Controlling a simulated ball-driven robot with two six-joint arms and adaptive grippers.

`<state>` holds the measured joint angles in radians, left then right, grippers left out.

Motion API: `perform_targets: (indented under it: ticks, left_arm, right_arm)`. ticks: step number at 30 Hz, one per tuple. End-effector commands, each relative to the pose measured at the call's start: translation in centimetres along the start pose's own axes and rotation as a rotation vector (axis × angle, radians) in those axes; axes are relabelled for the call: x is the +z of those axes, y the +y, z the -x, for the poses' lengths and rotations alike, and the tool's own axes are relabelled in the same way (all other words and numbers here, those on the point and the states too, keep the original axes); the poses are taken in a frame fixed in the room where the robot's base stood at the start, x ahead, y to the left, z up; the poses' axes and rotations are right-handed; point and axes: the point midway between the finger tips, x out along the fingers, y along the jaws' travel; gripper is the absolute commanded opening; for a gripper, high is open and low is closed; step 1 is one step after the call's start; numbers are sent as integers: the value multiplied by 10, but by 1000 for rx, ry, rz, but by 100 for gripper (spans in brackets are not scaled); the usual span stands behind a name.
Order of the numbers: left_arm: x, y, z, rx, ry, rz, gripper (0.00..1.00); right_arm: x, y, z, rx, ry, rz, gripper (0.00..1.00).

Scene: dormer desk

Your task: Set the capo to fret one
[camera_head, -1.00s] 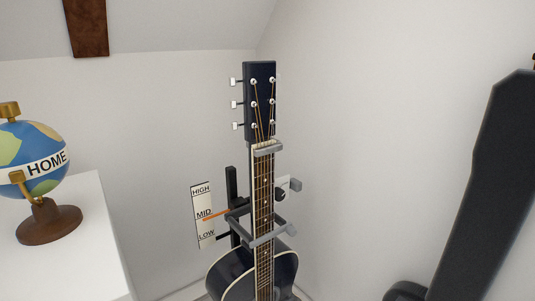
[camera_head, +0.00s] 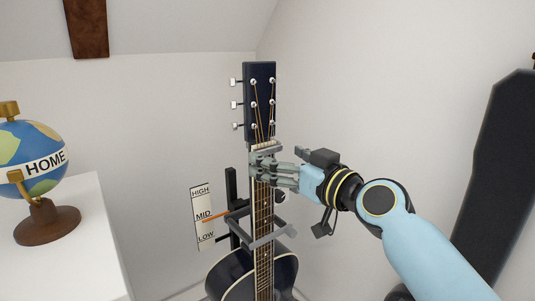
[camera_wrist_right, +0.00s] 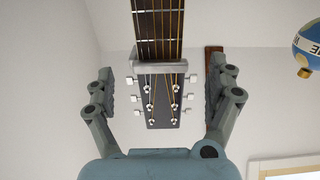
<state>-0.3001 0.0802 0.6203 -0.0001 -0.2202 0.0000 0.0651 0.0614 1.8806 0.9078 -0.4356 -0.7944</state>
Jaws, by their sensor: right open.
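The acoustic guitar (camera_head: 265,215) stands upright with its dark headstock (camera_head: 259,90) at the top. A grey bar that looks like the capo (camera_wrist_right: 160,67) lies across the strings at the headstock end of the neck. In the head view only part of this capo (camera_head: 267,146) shows above my fingers. My right gripper (camera_head: 262,166) is open in front of the upper neck. In the right wrist view its fingers stand apart on both sides of the neck, with gaps. I cannot tell whether a finger touches anything. My left gripper is not in view.
A stand (camera_head: 231,190) with grey arms holds the guitar. A HIGH, MID, LOW card (camera_head: 201,205) is behind it, with an orange pointer by MID. A globe (camera_head: 33,155) is on a white surface (camera_head: 80,235) at left. A dark case (camera_head: 500,150) is at right.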

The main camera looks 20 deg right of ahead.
Motion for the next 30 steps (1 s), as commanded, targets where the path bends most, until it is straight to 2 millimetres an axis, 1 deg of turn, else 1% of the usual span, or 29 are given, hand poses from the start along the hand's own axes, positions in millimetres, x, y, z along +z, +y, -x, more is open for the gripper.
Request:
perform_targets:
  ticks: [1,3,7,11,18,20,30]
  left_arm:
    - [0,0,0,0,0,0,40]
    - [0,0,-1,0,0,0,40]
    - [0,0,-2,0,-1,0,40]
    - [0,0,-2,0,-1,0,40]
    - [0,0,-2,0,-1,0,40]
    - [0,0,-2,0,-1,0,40]
    - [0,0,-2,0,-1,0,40]
  right_arm:
    - [0,0,-10,0,1,-2,88]
    - [0,0,-22,-1,0,-3,88]
    - [0,0,-37,-1,0,-1,88]
    - [1,0,-43,-1,-2,-1,88]
    - [1,0,-43,0,-2,-1,88]
    - [1,0,-43,0,-2,-1,82]
    - [1,0,-43,-1,-2,-1,37]
